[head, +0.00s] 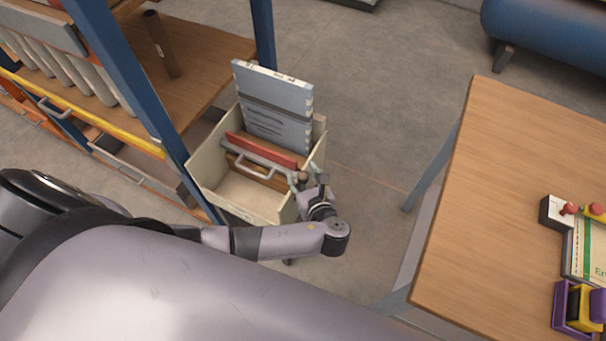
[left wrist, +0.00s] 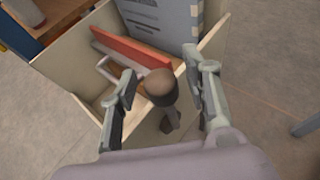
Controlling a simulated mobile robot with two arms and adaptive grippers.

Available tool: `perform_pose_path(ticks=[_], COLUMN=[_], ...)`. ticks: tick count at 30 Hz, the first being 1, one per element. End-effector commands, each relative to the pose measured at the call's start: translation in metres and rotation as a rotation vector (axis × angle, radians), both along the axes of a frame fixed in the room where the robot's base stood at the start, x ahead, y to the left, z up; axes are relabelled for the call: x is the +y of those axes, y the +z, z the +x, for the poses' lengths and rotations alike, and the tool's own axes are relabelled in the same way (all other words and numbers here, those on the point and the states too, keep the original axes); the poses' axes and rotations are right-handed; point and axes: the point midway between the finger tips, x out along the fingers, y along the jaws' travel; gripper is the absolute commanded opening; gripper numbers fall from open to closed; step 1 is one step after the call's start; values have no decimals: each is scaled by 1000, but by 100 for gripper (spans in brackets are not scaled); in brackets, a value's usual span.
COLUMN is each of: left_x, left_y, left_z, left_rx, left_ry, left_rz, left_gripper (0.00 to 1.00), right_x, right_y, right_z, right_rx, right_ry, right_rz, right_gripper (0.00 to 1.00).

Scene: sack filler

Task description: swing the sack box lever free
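The sack box (head: 250,195) is a cream open-topped bin beside the blue-framed shelf in the head view. A lever with a dark round knob (left wrist: 159,86) stands at its near right side; the knob also shows in the head view (head: 301,177). My left gripper (left wrist: 162,88) is open, with one finger on each side of the knob and visible gaps. Whether a finger touches the lever lower down is hidden. My right gripper is in neither view.
A grey panel (head: 272,105) and a red-edged plate with a pale handle (head: 262,150) stand in the box. A wooden table (head: 500,170) with coloured items is at right. Bare floor (head: 385,110) lies between. A blue shelf post (head: 130,90) rises at left.

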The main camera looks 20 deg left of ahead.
Motion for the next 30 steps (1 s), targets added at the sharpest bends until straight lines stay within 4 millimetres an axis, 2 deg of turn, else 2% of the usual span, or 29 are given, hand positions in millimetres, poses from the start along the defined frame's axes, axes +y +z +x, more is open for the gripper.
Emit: perform_pose_path(ticks=[2, 18, 30], left_x=[0, 0, 0], left_y=[0, 0, 0], left_z=[0, 0, 0], left_rx=[0, 0, 1], left_ry=[0, 0, 0], left_rz=[0, 0, 1], left_gripper=[36, 0, 0], right_x=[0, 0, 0], right_y=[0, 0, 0], right_z=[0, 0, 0], right_rx=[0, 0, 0], right_ry=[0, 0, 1], right_rz=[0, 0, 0], right_gripper=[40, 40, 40])
